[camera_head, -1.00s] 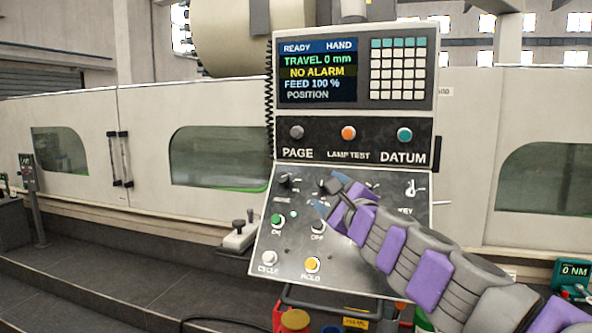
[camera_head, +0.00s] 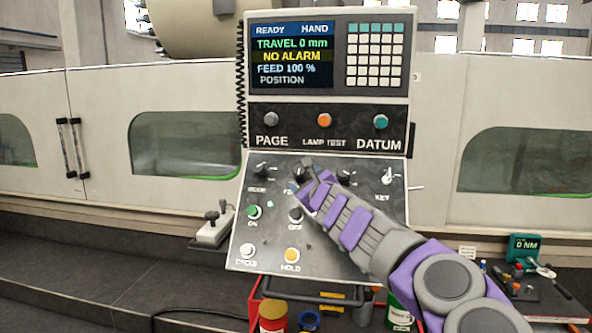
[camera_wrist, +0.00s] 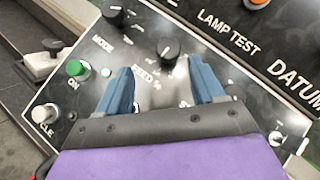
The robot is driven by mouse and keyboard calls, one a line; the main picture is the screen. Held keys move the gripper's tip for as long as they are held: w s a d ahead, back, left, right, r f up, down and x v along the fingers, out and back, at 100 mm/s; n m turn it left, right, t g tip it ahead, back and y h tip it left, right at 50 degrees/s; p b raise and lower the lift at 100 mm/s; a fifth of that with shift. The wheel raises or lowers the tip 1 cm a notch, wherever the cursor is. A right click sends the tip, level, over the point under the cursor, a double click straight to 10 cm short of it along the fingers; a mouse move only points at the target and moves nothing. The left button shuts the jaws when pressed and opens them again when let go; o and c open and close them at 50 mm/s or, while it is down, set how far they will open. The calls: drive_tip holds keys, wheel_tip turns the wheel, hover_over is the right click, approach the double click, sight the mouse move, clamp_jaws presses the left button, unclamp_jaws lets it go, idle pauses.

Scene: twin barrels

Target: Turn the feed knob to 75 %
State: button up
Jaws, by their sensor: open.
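The black feed knob (camera_wrist: 168,48) stands on the sloped lower panel (camera_wrist: 224,58), with a pale pointer mark and the FEED label beside it in the wrist view. My gripper (camera_wrist: 164,78) is open, its two blue fingers either side of the label, with the knob just beyond the fingertips and between their lines. It appears apart from the knob. In the head view my gripper (camera_head: 305,184) is at the feed knob's place and partly hides it. The screen (camera_head: 291,56) reads FEED 100 %, NO ALARM, READY and HAND.
The mode knob (camera_wrist: 114,14) and green ON button (camera_wrist: 76,68) lie left of my gripper. The OFF button is close under my arm in the head view. The key switch (camera_head: 388,177) is to the right. PAGE, LAMP TEST and DATUM buttons (camera_head: 380,122) sit above.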

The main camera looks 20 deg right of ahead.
sight(298, 171)
drive_tip(key=w+p, duration=0.1)
drive_tip(key=w, duration=0.1)
drive_tip(key=w+d+p, duration=0.1)
drive_tip(key=w, duration=0.4)
drive_tip(key=shift+w+d+p, duration=0.25)
drive_tip(key=shift+d+p, duration=0.05)
drive_tip(key=shift+p, duration=0.1)
drive_tip(key=shift+w+f, duration=0.1)
drive_tip(key=shift+w, duration=0.25)
drive_tip(key=shift+w+d+f+p, duration=0.2)
drive_tip(key=shift+w+d+p, duration=0.45)
drive_tip(key=shift+w+d, duration=0.6)
drive_tip(key=shift+a+r, duration=0.15)
drive_tip(key=shift+a, duration=0.85)
drive_tip(key=shift+c, duration=1.3)
drive_tip(key=shift+d, duration=0.5)
drive_tip(key=c, duration=0.7)
drive_tip(key=shift+a, duration=0.15)
